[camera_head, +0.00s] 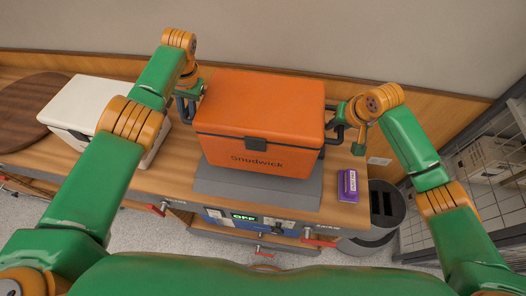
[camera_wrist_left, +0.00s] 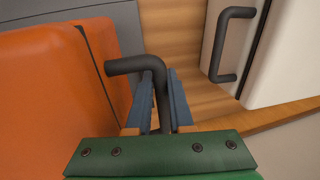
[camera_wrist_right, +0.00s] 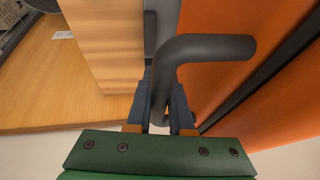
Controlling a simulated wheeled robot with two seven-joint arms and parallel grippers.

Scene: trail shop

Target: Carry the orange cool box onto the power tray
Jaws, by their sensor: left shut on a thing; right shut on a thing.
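The orange cool box (camera_head: 258,115) stands upright over the grey power tray (camera_head: 210,180) on the wooden counter. I cannot tell whether its base touches the tray. My left gripper (camera_head: 187,103) is shut on the dark handle on the box's left side; the handle (camera_wrist_left: 140,66) passes between its fingers in the left wrist view. My right gripper (camera_head: 348,113) is shut on the handle on the box's right side; this handle (camera_wrist_right: 205,48) shows between the fingers in the right wrist view. The tray's far part is hidden behind the box.
A white cool box (camera_head: 88,100) stands left of the orange one, partly behind my left arm. A round brown board (camera_head: 25,108) lies further left. A small purple box (camera_head: 347,186) sits right of the tray. A panel reading OFF (camera_head: 243,217) is on the counter front. A wire cage (camera_head: 490,180) stands at the right.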

